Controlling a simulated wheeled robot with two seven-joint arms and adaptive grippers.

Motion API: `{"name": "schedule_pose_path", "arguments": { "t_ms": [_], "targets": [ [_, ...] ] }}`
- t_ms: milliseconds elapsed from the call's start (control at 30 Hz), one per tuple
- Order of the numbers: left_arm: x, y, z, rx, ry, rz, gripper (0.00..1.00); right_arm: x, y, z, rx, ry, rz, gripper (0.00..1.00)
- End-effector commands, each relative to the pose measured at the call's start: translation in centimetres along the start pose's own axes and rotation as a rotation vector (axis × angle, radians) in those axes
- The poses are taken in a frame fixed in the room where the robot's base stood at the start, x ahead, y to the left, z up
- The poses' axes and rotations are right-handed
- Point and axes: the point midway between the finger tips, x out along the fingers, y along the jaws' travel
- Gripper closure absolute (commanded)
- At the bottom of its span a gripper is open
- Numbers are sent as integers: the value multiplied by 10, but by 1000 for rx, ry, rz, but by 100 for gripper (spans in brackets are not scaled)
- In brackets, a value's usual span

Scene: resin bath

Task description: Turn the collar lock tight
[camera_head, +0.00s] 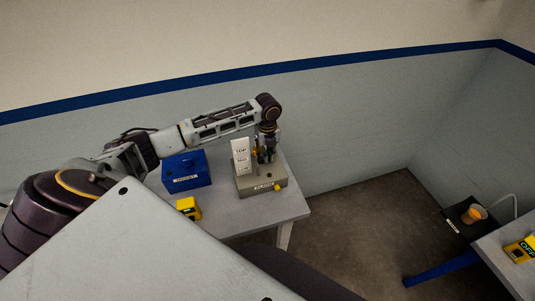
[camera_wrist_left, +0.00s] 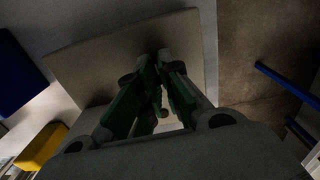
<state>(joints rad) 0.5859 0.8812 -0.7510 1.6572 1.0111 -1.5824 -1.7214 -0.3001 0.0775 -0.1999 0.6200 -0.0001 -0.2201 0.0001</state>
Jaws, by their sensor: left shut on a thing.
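My left gripper (camera_head: 264,157) points down over a grey fixture block (camera_head: 263,187) on the table. In the left wrist view its two fingers (camera_wrist_left: 163,56) are drawn close together above the pale block top (camera_wrist_left: 90,58). They are shut on a small part at the fixture, which I take to be the collar lock; the fingers mostly hide it. My right gripper is not in view.
A blue box (camera_head: 186,171) with a label and a yellow box (camera_head: 188,208) stand left of the block on the grey table (camera_head: 235,218). At the right, an orange cup (camera_head: 474,213) stands on a dark pad. Open floor (camera_head: 360,225) lies between the tables.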

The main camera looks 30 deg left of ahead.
Motion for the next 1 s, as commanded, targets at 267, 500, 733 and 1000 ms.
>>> {"name": "schedule_pose_path", "arguments": {
  "t_ms": [267, 500, 733, 1000],
  "targets": [
    [-2, 0, 1, 48, -2, -2, 100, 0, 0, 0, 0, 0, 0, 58],
    [-2, 0, 1, 50, -2, -3, 100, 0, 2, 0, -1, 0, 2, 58],
    [-1, 0, 1, 49, -2, -2, 76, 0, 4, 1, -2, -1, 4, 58],
    [0, 0, 0, 49, -1, -1, 71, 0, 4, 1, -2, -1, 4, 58]
  ]
}}
